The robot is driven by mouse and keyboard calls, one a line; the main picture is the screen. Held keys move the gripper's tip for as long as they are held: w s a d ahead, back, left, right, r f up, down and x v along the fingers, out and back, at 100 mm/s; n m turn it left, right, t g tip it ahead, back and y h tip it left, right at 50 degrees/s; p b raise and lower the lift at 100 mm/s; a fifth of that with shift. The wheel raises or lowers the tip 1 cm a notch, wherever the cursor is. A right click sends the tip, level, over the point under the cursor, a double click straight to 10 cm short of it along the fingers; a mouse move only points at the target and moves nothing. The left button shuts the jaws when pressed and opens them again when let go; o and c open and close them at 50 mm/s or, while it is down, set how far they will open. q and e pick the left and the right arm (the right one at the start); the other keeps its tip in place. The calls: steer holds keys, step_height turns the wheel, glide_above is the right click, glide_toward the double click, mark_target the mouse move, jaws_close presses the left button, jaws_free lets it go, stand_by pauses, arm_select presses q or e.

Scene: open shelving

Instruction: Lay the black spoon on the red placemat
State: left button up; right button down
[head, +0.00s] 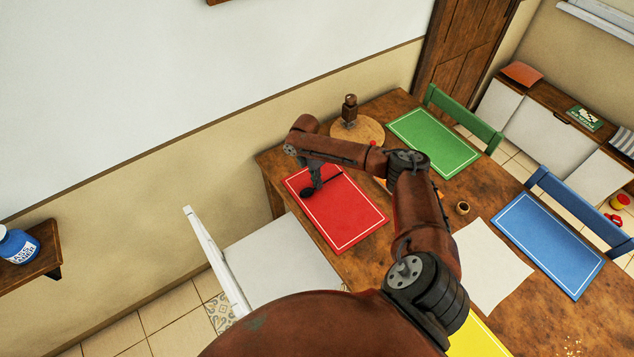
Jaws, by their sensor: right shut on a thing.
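The red placemat (345,219) with a white border line lies on the near left part of the wooden table. My right gripper (315,189) points down over the far left part of this mat. It is shut on the black spoon (308,194), whose dark bowl shows left of the fingers and whose thin handle runs to the right. The spoon is over the mat; I cannot tell whether it touches it. My right arm hides part of the table beyond the mat. My left gripper is not in view.
A round wooden board (370,131) with a dark mill stands at the table's far corner. Green (434,141), blue (548,246) and yellow (476,340) placemats lie around a white sheet (492,268). A small cup (462,208) stands near my arm. A white chair (270,262) stands at the near side.

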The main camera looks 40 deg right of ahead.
steer(key=c, duration=2.1)
jaws_free()
steer(key=r, duration=0.4)
steer(key=w+r, duration=0.1)
steer(key=r, duration=0.3)
steer(key=w+r+p, duration=0.1)
steer(key=r, duration=0.3)
steer(key=shift+a, duration=0.25)
